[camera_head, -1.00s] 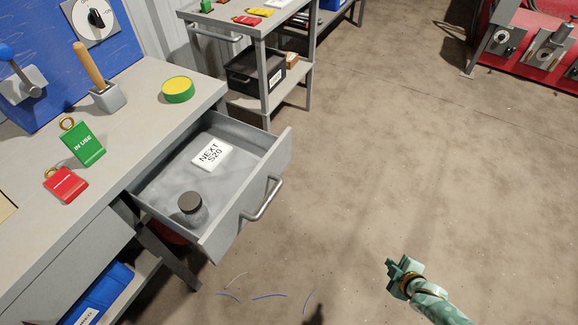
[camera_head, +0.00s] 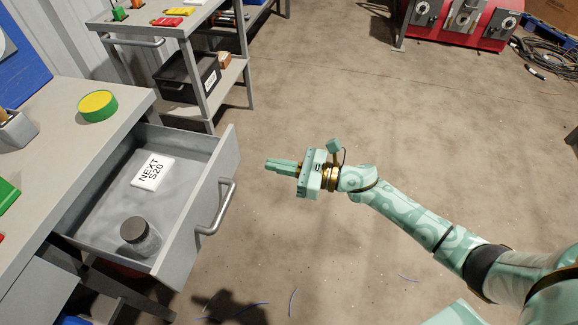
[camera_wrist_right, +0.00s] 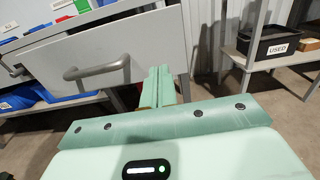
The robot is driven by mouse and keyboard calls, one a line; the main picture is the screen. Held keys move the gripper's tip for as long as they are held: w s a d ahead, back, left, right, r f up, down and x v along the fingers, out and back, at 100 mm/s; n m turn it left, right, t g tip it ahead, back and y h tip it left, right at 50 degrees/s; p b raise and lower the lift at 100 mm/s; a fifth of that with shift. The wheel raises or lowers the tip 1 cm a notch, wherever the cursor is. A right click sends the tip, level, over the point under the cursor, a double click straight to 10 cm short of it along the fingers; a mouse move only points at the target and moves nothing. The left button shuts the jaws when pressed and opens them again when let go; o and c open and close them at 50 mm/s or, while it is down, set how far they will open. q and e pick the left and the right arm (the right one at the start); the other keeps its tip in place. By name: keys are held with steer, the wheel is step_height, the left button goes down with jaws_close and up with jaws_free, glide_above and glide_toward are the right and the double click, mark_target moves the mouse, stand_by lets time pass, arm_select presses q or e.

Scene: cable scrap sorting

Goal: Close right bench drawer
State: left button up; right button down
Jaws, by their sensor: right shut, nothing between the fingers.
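The right bench drawer (camera_head: 190,235) is pulled well out of the grey bench (camera_head: 85,130). A bar handle (camera_head: 218,208) is on its front. Inside lie a white card (camera_head: 153,171) reading "NEXT S20" and a jar with a dark lid (camera_head: 140,236). My right gripper (camera_head: 268,164) is shut and empty, to the right of the drawer front and apart from it, fingers pointing left. In the right wrist view the shut fingers (camera_wrist_right: 160,85) point toward the drawer front (camera_wrist_right: 110,50), with the handle (camera_wrist_right: 97,70) to their left. My left gripper is not in view.
A grey cart (camera_head: 202,85) with a black bin (camera_head: 188,78) stands behind the drawer. A green and yellow tape roll (camera_head: 97,105) is on the bench. Red machinery (camera_head: 460,22) is at the back right. The floor between is open, with a few wire scraps.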

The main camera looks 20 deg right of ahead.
mark_target(230, 157)
steer(key=b+x, duration=0.1)
steer(key=x, duration=0.6)
steer(key=shift+w+a+f, duration=0.1)
steer(key=shift+w+a, duration=0.05)
steer(key=shift+a, duration=0.05)
steer(key=shift+w+a, duration=0.25)
steer(key=shift+a, duration=0.1)
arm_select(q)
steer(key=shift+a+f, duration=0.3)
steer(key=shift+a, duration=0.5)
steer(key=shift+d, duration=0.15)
arm_select(e)
steer(key=shift+a, duration=0.1)
